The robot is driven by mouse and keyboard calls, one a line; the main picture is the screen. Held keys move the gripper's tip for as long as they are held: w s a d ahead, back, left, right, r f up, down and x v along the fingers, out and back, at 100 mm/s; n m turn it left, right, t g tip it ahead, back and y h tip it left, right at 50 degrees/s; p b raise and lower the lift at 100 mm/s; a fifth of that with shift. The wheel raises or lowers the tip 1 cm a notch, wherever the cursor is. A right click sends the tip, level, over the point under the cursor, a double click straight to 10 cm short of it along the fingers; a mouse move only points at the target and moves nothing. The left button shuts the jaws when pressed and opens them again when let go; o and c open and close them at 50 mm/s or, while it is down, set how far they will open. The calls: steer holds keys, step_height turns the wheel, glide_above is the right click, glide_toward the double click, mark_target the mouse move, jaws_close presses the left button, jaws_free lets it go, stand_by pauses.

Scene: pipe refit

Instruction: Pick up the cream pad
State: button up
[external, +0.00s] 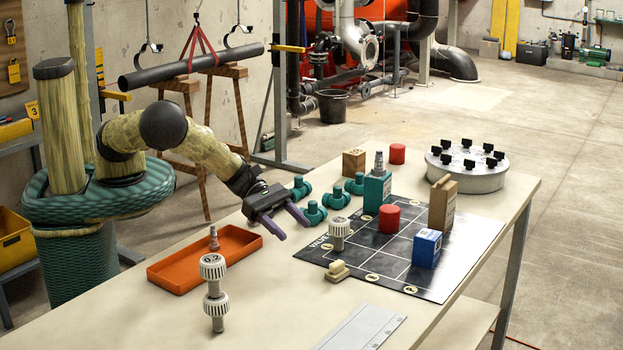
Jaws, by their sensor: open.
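The cream pad (336,272) is a small cream block with a raised part on top. It rests at the front left edge of the black gridded mat (455,275) on the table. My gripper (295,231) is open and empty, its two dark fingers spread apart above the table. It is up and to the left of the cream pad in the picture, clear of it. Nothing hides the pad.
An orange tray (180,279) lies left of the pad, and a stacked grey-white fitting (214,290) stands in front of it. Green valves (314,213) sit behind my gripper. A white knobbed piece (340,231), red, blue and teal pieces stand on the mat. A ruler plate (365,328) lies in front.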

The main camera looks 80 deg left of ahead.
mark_target(340, 268)
steer(key=p+x, duration=0.1)
steer(key=x, duration=1.1)
steer(key=shift+w, duration=0.15)
steer(key=shift+w+a+p+x, duration=0.15)
steer(key=shift+p+x, duration=0.15)
steer(key=shift+x, duration=1)
steer(key=shift+w+a+p+x, duration=0.15)
steer(key=shift+p+x, duration=0.1)
steer(key=shift+x, duration=1.05)
steer(key=shift+d, duration=0.1)
steer(key=c, duration=1)
